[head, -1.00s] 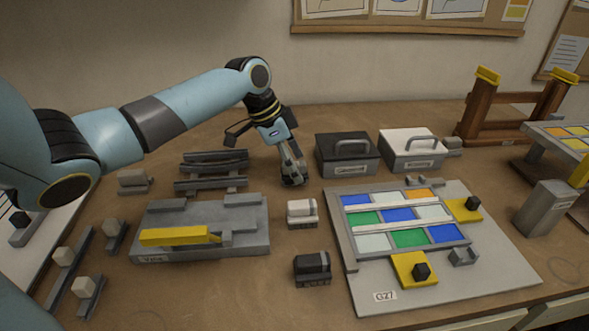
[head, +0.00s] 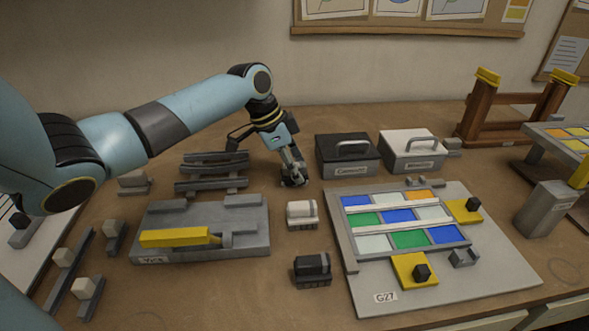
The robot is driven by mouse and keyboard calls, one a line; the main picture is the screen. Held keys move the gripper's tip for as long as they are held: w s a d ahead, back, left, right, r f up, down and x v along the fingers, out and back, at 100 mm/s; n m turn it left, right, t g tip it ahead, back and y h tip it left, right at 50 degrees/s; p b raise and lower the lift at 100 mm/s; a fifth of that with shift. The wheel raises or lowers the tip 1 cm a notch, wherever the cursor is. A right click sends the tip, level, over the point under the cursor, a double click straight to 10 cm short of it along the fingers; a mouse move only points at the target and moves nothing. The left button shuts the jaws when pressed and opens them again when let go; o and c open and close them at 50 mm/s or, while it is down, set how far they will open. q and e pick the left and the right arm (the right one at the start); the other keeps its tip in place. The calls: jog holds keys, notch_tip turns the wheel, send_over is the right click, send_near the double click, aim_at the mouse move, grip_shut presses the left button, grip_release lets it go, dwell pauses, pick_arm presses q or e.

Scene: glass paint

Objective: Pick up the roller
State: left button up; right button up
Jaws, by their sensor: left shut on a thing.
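My left gripper (head: 291,170) reaches down to the table behind the white block and left of the dark case. It is shut on a small dark grey thing (head: 295,183) at its fingertips, which I take for the roller. The fingers hide much of it, and its full shape cannot be made out. It is at or just above the table top; I cannot tell whether it touches. My right gripper is not in view.
A dark case (head: 345,157) and a white case (head: 412,152) stand right of the gripper. In front are a white block (head: 302,213), a black block (head: 311,268) and a grey holder with a yellow-handled tool (head: 178,237). A coloured glass panel (head: 398,221) lies at right.

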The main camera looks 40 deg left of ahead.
aim_at(302, 163)
pick_arm(q)
jog(key=shift+r, duration=0.1)
notch_tip(302, 163, up, 4)
jog(key=shift+w+r+b, duration=0.1)
jog(key=shift+r+b, duration=0.05)
jog(key=shift+b, duration=0.15)
jog(key=w+d+r+b, duration=0.2)
jog(key=w+d+r, duration=0.3)
jog(key=d, duration=0.5)
jog(key=shift+d+r, duration=0.2)
jog(key=shift+r, duration=0.6)
jog(key=shift+w, duration=0.1)
